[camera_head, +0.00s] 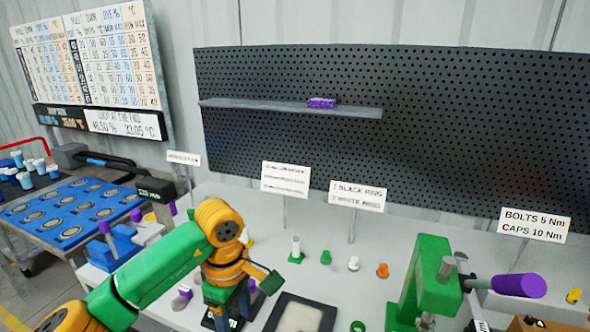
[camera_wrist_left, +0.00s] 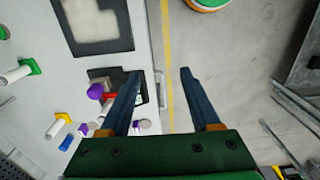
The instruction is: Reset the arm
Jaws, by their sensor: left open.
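My left arm (camera_head: 160,268), green and orange, reaches in from the lower left in the head view. My left gripper (camera_head: 232,306) points down near the bench's front edge, with its fingertips partly hidden. In the left wrist view the dark blue fingers of the gripper (camera_wrist_left: 160,72) are spread wide, with nothing held between them. The left finger overlaps the bench edge near a small dark tray with purple and red parts (camera_wrist_left: 98,92). The right finger is over the floor. My right gripper is not in view.
The white bench (camera_head: 335,287) carries a dark-framed pad (camera_head: 300,316), several small coloured parts and a green fixture with a purple handle (camera_head: 518,285). A blue rack table (camera_head: 68,210) stands at the left. A black pegboard (camera_head: 400,130) is behind.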

